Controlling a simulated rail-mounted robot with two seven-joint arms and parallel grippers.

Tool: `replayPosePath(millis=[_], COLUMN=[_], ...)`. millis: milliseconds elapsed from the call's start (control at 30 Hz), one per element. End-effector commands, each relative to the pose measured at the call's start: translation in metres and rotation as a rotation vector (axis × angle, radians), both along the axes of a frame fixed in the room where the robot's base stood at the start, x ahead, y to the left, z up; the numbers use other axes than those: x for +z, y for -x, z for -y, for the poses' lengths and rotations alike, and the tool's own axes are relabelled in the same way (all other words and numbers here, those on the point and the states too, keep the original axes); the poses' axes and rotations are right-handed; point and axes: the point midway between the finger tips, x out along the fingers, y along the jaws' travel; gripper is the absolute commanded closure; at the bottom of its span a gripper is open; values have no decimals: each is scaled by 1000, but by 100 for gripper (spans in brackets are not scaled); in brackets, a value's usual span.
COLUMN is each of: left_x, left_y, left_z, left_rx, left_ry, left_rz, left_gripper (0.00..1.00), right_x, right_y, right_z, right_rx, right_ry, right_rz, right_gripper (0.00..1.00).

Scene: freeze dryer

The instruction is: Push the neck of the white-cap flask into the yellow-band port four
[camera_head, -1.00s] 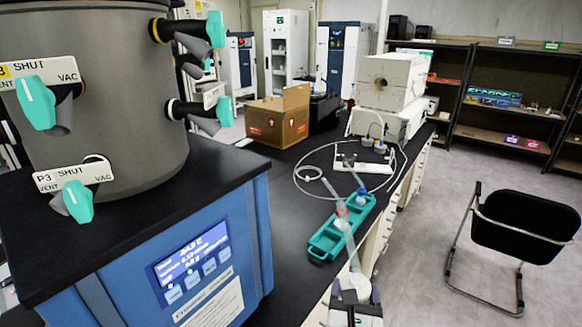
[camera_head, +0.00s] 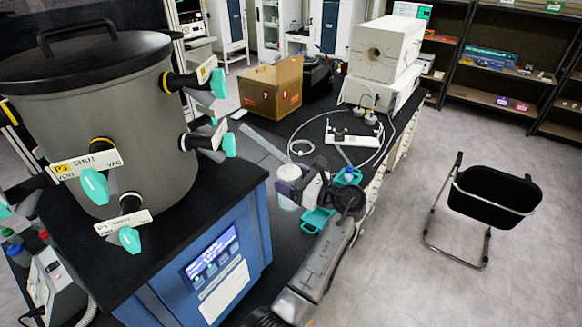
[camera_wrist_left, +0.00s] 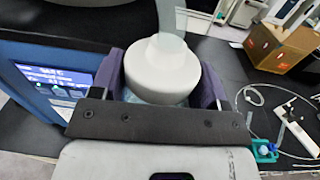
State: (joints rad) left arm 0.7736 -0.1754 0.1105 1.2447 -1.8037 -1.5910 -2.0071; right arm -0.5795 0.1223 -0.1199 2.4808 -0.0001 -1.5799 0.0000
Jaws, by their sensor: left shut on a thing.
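My left gripper (camera_head: 292,187) is shut on the white-cap flask (camera_head: 287,203), held above the black bench to the right of the freeze dryer. In the left wrist view, the flask's wide white cap (camera_wrist_left: 160,70) sits between my purple finger pads, with a narrower translucent neck above it. The dryer's grey drum (camera_head: 105,110) carries several ports with teal handles. One port with a yellow band (camera_head: 170,82) is at the drum's upper right, apart from the flask. Another yellow-banded port is at its front. I cannot read which is port four. My right gripper is out of view.
A teal tray (camera_head: 318,220) lies partly behind my left arm. A cardboard box (camera_head: 271,88), a white stand with looped tubing (camera_head: 354,134) and a white furnace (camera_head: 390,52) are farther back. The blue dryer base (camera_head: 215,260) stands left of my arm. A black chair is at right.

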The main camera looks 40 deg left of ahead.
Motion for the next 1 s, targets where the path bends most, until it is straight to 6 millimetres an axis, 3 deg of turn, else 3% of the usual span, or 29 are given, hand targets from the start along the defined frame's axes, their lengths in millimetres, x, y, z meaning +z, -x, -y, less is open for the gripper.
replayPosePath(millis=[667, 1000], left_x=[31, 43], left_y=[17, 23], left_z=[-27, -37], left_rx=[12, 10], left_ry=[-2, -1], left_rz=[2, 1], left_gripper=[74, 74], right_x=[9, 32], right_y=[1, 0], right_z=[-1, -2], right_rx=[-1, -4], right_ry=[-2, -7], right_rz=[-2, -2], right_gripper=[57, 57])
